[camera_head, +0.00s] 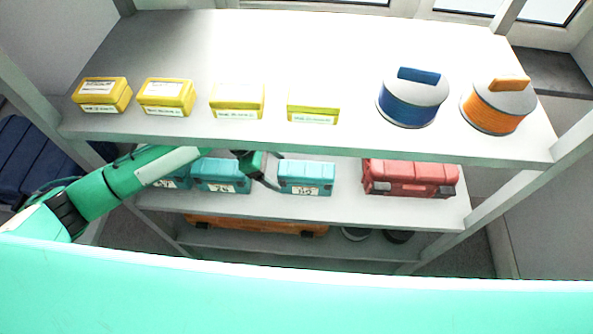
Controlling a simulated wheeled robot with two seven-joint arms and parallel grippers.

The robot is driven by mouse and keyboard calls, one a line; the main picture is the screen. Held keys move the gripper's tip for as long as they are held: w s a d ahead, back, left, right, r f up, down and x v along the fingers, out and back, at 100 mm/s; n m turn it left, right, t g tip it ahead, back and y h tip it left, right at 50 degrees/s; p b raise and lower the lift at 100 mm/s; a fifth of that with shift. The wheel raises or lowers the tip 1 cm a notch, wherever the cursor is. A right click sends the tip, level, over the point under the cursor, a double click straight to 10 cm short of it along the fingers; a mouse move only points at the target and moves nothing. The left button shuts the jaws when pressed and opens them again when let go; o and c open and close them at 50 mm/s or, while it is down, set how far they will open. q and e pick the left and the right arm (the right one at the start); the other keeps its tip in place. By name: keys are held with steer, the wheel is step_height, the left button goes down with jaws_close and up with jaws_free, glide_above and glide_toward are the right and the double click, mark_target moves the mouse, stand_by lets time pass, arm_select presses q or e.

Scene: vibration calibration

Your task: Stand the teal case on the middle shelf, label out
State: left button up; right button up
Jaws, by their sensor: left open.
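Teal cases stand on the middle shelf (345,203) with white labels facing out. One teal case (306,176) is just right of my left gripper. Another teal case (222,176) is just left of it, and a third teal case (178,180) farther left is partly hidden by my left arm. My left gripper (267,174) is open and empty in the gap between the two nearer cases. Its upper part is partly hidden by the top shelf's edge, and I cannot tell whether it touches a case. My right gripper is not in view.
A red case (410,179) stands right on the middle shelf, with free room between it and the teal cases. The top shelf (300,50) overhangs, carrying several yellow boxes (237,101), a blue drum (412,98) and an orange drum (498,106). An orange case (258,226) lies below.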

arm_select(q)
steer(key=shift+a, duration=1.55)
